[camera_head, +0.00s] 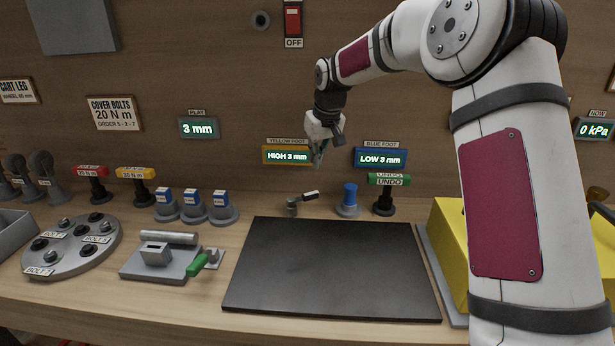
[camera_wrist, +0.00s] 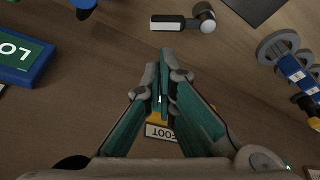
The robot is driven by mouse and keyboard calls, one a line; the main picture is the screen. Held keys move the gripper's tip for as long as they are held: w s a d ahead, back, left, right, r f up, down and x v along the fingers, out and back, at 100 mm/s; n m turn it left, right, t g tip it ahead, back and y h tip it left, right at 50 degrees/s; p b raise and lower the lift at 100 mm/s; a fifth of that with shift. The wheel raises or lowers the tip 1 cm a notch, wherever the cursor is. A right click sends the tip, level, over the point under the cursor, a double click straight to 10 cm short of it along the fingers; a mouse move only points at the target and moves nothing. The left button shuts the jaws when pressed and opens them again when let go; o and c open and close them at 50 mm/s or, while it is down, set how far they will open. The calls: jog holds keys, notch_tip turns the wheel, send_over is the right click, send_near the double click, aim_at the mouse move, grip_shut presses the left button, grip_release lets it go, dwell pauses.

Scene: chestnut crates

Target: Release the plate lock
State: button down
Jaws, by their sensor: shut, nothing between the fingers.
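A small lever with a black-and-white handle (camera_head: 303,198) stands on a grey post behind the dark flat plate (camera_head: 330,270). The lever also shows in the wrist view (camera_wrist: 182,23), beyond my fingertips. No label names the plate lock, so I cannot tell for sure that this lever is it. My gripper (camera_head: 317,160) is shut and empty, in front of the back wall, above the lever and apart from it. The wrist view shows its green fingers (camera_wrist: 166,62) pressed together. The dark plate's corner (camera_wrist: 255,6) shows at that view's top edge.
A blue knob (camera_head: 350,196) and a green UNDO post (camera_head: 388,190) stand right of the lever. Blue-labelled posts (camera_head: 193,208) stand left. A green-handled fixture (camera_head: 158,262) lies front left, a yellow block (camera_head: 450,245) right. The dark plate's top is bare.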

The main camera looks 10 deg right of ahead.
aim_at(303, 198)
jog(key=shift+w+d+f, duration=0.1)
jog(key=shift+w+f, duration=0.1)
jog(key=shift+w, duration=0.25)
jog(key=shift+w+d+f, duration=0.1)
jog(key=shift+w+f, duration=0.1)
jog(key=shift+w, duration=0.2)
jog(key=x, duration=1)
